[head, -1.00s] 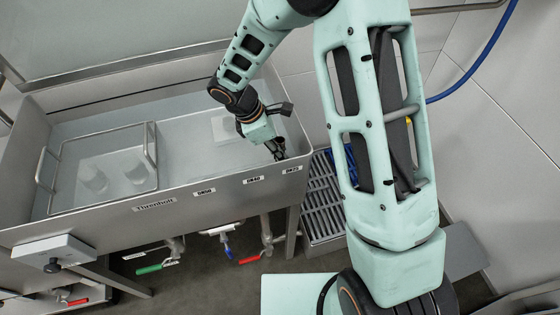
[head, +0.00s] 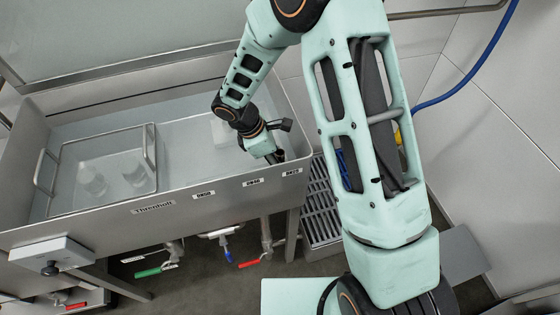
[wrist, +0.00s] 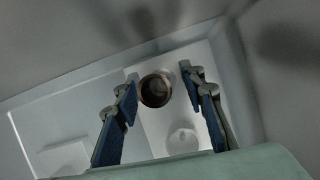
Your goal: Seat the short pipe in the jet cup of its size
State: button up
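In the wrist view a short round pipe or cup (wrist: 156,90) with a dark, brownish inside stands on a pale block (wrist: 150,125). I cannot tell whether it is the pipe alone or a pipe inside a cup. A pale, empty-looking round cup (wrist: 182,140) is on the same block, nearer my wrist. My gripper (wrist: 160,75) is open, with one blue-padded finger on each side of the dark round piece and visible gaps beside it. In the head view my gripper (head: 277,157) is low in the tank's right front corner, its tips mostly hidden.
The steel tank (head: 110,218) has high walls close to my gripper. Its left part holds a wire-framed tray (head: 104,137) with two blurry, pale round shapes. The middle of the tank floor looks clear.

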jog(key=shift+r, duration=0.3)
jog(key=p+v, duration=0.1)
jog(key=v, duration=1)
jog(key=shift+a+r, duration=0.25)
jog(key=shift+r, duration=0.1)
jog(key=shift+s, duration=0.1)
